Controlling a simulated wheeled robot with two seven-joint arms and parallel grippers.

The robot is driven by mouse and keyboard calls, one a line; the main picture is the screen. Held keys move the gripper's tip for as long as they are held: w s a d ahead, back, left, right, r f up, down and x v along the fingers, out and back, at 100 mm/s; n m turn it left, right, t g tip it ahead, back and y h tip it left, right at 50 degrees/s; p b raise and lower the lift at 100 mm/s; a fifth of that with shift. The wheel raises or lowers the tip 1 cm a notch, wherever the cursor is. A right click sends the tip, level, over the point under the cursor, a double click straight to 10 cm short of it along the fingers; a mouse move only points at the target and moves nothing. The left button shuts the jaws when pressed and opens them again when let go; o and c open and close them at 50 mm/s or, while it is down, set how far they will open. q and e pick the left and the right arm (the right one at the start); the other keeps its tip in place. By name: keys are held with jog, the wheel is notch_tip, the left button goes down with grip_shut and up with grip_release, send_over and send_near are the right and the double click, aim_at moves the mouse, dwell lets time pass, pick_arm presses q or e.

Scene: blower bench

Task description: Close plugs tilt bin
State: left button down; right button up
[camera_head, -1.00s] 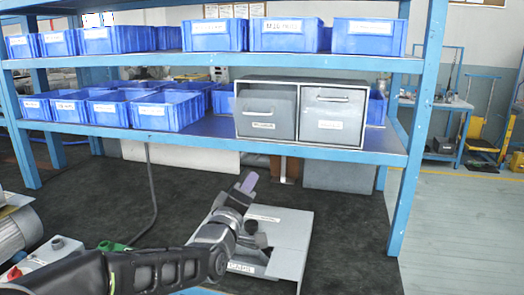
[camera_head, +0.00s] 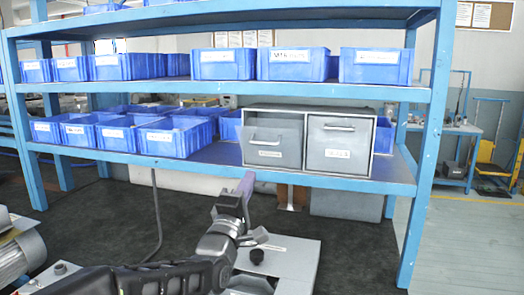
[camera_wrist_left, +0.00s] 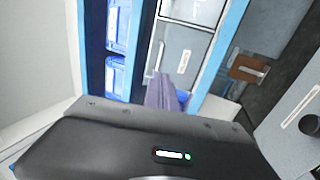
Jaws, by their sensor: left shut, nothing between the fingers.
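A grey two-bin cabinet (camera_head: 319,109) stands on the middle shelf. Its left bin (camera_head: 274,150) leans out at the top, with a dark gap above its front; its label is too small to read. The right bin (camera_head: 338,147) sits flush. My left gripper (camera_head: 246,183) is shut and empty, pointing up just below and left of the left bin, apart from it as far as I can tell. In the left wrist view the shut fingers (camera_wrist_left: 166,92) overlap the cabinet's edge near a grey bin front (camera_wrist_left: 178,50). My right gripper is not in view.
Blue bins (camera_head: 170,137) line the shelf left of the cabinet, and more (camera_head: 290,64) stand on the shelf above. A blue post (camera_head: 424,150) rises at the right. Below lies a grey panelled box (camera_head: 290,258) with a black knob. A motor (camera_head: 20,250) is at the left.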

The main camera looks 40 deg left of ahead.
aim_at(265, 143)
pick_arm(q)
jog(key=p+x, duration=0.4)
jog(key=x, duration=0.7)
jog(key=shift+w+a+r, duration=0.15)
jog(key=shift+w+a, duration=0.05)
jog(key=shift+w, duration=0.25)
jog(key=shift+r+p, duration=0.25)
jog(key=shift+p, duration=0.05)
